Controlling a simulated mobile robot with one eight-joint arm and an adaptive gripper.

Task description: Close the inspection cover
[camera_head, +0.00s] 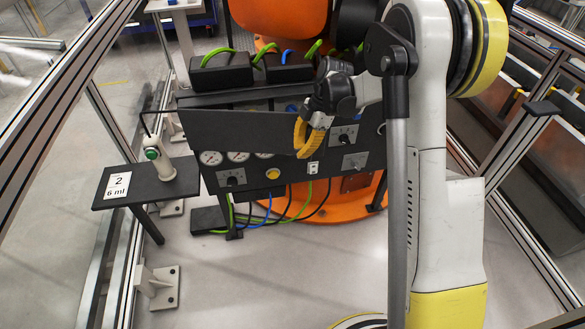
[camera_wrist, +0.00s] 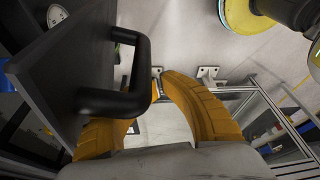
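The inspection cover (camera_head: 235,130) is a flat dark panel on the upper front of the drive unit's control box. Round gauges show below its lower edge; how far it stands off the box is hard to tell. In the wrist view the cover (camera_wrist: 60,75) fills the left side and carries a black bar handle (camera_wrist: 143,65). My gripper (camera_head: 303,140) is at the cover's right part, its yellow fingers spread apart. In the wrist view the gripper (camera_wrist: 150,95) has one finger behind the handle and one to its right. Contact with the handle cannot be told.
The control box front (camera_head: 345,150) has knobs, gauges and a yellow button (camera_head: 273,174). Cables hang below it. A small black shelf (camera_head: 150,186) with a green-button post (camera_head: 159,160) stands at left. Frame rails flank both sides. The floor in front is clear.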

